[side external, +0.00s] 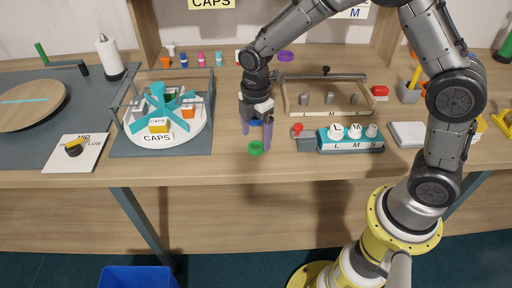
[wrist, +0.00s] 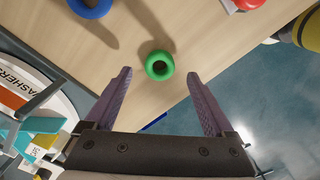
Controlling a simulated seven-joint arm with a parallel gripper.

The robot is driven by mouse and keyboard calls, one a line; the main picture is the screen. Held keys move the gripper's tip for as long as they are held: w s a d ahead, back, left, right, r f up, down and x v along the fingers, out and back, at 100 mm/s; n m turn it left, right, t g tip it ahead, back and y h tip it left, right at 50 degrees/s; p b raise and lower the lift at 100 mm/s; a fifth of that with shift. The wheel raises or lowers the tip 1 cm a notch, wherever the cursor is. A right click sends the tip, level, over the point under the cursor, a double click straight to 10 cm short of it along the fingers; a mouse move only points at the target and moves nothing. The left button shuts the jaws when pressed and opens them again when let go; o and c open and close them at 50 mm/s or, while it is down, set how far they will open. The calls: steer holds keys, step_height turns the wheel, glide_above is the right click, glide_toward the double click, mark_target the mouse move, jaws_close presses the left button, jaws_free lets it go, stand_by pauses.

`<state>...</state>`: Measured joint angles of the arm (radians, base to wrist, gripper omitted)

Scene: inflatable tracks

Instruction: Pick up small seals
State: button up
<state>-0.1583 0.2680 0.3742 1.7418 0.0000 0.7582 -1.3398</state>
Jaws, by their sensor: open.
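A red round piece (wrist: 248,3) shows at the top right there. I see no size mark on the rings.
Right of my gripper stands a teal holder (side external: 350,147) marked L, M, S with white knobs; a red piece (side external: 297,130) is beside it. A wooden tray (side external: 330,112) with metal cylinders is behind. A round CAPS carousel (side external: 195,138) stands left.

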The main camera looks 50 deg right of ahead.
mark_target(256, 142)
steer(key=shift+f, duration=1.6)
jaws_close()
